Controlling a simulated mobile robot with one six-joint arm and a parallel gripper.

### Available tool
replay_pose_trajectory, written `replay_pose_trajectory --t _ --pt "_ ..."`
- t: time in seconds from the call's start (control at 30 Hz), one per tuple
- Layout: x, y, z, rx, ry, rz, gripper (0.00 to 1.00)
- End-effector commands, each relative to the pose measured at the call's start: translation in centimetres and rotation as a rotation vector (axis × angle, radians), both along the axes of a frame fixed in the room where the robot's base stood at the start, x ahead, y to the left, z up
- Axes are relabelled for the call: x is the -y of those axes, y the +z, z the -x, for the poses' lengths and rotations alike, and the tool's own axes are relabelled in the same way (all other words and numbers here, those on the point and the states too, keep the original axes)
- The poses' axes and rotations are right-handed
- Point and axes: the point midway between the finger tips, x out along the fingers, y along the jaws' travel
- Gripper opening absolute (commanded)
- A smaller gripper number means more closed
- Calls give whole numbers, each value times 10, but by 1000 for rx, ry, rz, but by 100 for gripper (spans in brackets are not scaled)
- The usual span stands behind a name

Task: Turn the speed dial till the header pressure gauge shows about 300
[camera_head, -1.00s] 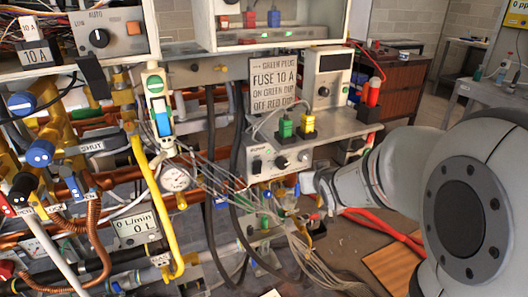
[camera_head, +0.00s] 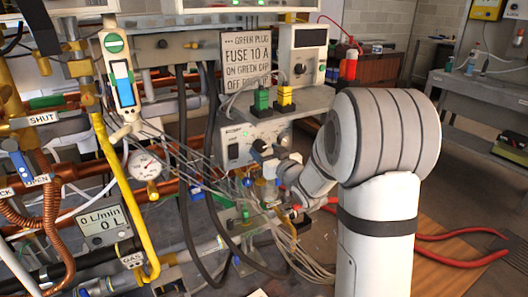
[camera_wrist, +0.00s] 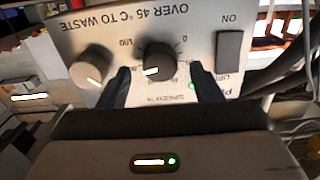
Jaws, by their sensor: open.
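The speed dial (camera_wrist: 160,61) is a black knob with a white mark, on a grey panel that appears upside down in the wrist view. Numbers ring it, and "SPEED %" is printed beside it. My gripper (camera_wrist: 158,78) is open, with one dark finger on each side of the dial. I cannot tell if the fingers touch it. In the head view my gripper (camera_head: 270,158) is at the front of the panel (camera_head: 238,142) and hides the dial. A round white gauge (camera_head: 144,164) sits among the pipes to the left; its reading is too small to tell.
A lighter knob (camera_wrist: 92,65) and a black switch (camera_wrist: 230,52) marked ON flank the dial. Green (camera_head: 261,99) and yellow (camera_head: 285,96) plugs stand above the panel. Hanging cables and a yellow hose (camera_head: 118,190) crowd the left. Red tubing (camera_head: 455,260) lies on the floor at right.

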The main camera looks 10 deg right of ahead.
Motion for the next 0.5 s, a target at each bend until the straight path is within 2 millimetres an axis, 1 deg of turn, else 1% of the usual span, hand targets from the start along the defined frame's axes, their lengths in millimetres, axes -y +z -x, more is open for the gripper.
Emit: replay_pose_trajectory --t 0.03,0.17,0.43,0.5 --pt "-2 -1 -6 -1 1 0 59" --pt "-5 0 -14 0 1 0 59" --pt "-6 0 -15 -1 1 0 59" --pt "-6 0 -15 -1 1 0 54"
